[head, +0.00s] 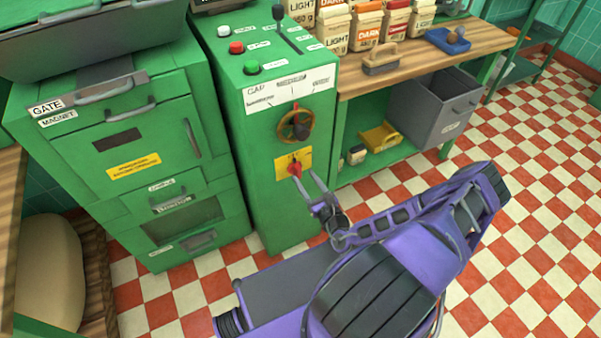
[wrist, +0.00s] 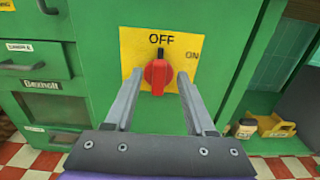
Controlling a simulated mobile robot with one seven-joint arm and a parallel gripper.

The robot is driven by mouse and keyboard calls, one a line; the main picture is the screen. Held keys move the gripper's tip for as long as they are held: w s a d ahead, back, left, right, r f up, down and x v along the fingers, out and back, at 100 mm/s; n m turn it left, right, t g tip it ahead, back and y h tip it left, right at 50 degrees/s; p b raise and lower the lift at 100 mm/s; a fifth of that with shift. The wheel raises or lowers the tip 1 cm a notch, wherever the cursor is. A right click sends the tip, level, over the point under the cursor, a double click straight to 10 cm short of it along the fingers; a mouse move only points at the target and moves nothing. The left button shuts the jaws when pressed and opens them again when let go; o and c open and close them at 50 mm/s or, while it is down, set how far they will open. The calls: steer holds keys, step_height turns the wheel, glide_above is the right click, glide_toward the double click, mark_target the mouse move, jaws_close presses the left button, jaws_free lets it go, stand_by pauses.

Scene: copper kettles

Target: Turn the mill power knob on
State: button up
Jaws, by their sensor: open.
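The mill power knob (wrist: 157,76) is red and sits on a yellow plate (wrist: 188,46) marked OFF at the top and ON at the upper right. Its pointer mark is toward OFF. In the head view the knob (head: 295,169) is low on the front of the green mill cabinet (head: 265,190), below a brass handwheel (head: 295,125). My gripper (wrist: 157,85) is open in the wrist view, with one finger on each side of the knob. In the head view my gripper (head: 305,180) is right at the knob. I cannot tell whether the fingers touch it.
A green cabinet (head: 150,150) with drawers stands at the left. A wooden counter (head: 420,65) with coffee bags is at the right, with a grey bin (head: 435,105) and a yellow scoop (head: 380,135) below. The checkered floor at the right is clear.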

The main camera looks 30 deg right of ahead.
mark_target(300, 170)
steer(key=shift+w, duration=1.95)
jaws_close()
